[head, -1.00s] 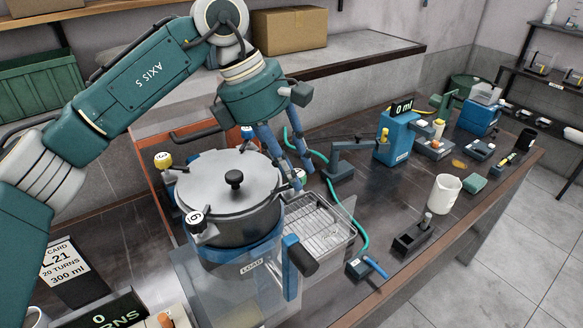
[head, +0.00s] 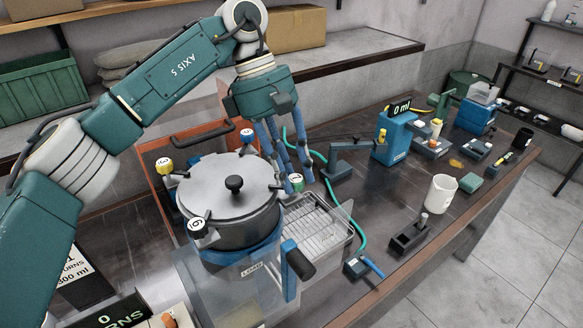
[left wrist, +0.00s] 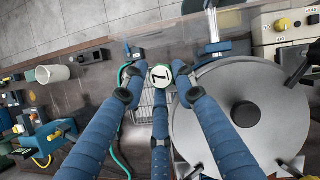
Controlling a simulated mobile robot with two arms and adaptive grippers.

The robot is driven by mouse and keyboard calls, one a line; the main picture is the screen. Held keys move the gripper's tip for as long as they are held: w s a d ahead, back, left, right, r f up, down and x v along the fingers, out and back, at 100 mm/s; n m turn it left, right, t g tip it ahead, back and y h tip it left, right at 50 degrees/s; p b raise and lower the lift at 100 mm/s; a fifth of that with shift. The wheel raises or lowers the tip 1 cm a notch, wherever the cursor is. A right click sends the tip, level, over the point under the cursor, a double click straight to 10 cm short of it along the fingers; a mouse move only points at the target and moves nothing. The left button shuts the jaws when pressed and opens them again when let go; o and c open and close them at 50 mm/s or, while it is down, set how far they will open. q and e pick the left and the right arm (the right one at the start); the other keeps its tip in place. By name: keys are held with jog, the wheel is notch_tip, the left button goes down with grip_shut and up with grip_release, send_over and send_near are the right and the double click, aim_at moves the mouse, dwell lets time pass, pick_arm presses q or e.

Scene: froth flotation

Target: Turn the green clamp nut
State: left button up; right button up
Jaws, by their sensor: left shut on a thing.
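The green clamp nut (head: 296,181) is a small green-edged knob with a white numbered cap, on the right side of the grey round lidded vessel (head: 225,205). In the left wrist view the nut (left wrist: 161,75) sits between the fingertips, beside the vessel lid (left wrist: 255,85). My left gripper (head: 292,180) comes down from above with its blue fingers closed around the nut. The finger contact is partly hidden in the head view. The other clamp nuts are yellow (head: 164,165), blue (head: 247,135) and black (head: 197,227). My right gripper is out of view.
A wire rack tray (head: 318,232) stands right of the vessel, with a green hose (head: 328,180) behind it. A beaker (head: 441,194) and blue devices stand farther right.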

pick_arm(q)
jog(key=shift+d+r, duration=0.2)
jog(key=shift+r, duration=0.05)
jog(key=o, duration=1)
jog(key=shift+s, duration=0.1)
jog(key=shift+o, duration=0.2)
jog(key=shift+s+d, duration=0.15)
jog(key=shift+s, duration=0.05)
jog(key=shift+w+r, duration=0.1)
jog(key=shift+w, duration=0.05)
jog(key=v, duration=1.1)
jog(key=shift+r, duration=0.4)
